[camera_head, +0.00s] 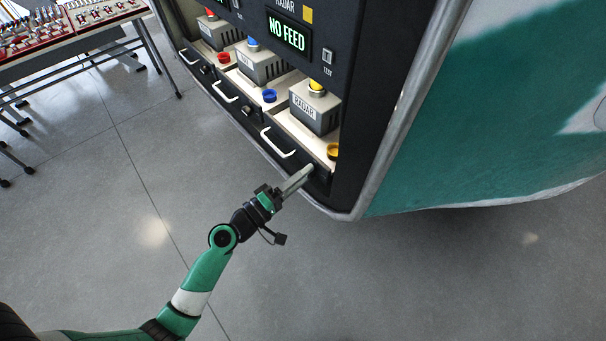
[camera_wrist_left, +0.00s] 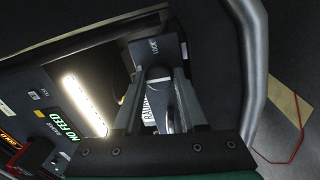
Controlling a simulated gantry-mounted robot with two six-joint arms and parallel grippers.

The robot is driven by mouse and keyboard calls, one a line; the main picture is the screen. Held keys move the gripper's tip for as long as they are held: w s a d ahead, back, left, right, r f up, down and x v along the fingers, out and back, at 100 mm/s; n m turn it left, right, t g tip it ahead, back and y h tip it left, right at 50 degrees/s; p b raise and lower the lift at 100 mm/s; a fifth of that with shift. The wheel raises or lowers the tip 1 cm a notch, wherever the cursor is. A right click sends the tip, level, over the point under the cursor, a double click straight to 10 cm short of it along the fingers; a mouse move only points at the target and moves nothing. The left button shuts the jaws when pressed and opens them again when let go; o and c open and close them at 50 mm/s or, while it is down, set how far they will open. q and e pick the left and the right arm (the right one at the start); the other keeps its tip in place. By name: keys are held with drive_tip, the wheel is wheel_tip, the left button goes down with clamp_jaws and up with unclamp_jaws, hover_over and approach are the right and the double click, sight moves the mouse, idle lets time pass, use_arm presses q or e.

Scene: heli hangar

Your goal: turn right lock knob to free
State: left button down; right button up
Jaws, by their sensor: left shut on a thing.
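My left gripper (camera_head: 309,171) reaches the right end of the dark drawer row on the console. In the left wrist view its two fingers (camera_wrist_left: 157,82) close around a dark knob (camera_wrist_left: 157,73), the right lock knob. A small plate with lettering (camera_wrist_left: 152,48) sits beside the knob. In the head view the gripper covers the knob, so its turn position cannot be read there. My right gripper is in neither view.
The right drawer has a white handle (camera_head: 278,144) just left of my gripper. Above stand a grey RADAR box (camera_head: 315,107) and a yellow-orange ring (camera_head: 333,151). A lit NO FEED display (camera_head: 288,35) is higher up. The floor in front is clear; a table (camera_head: 70,38) stands far left.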

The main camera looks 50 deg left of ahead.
use_arm(q)
drive_tip(key=shift+c, duration=2.2)
unclamp_jaws()
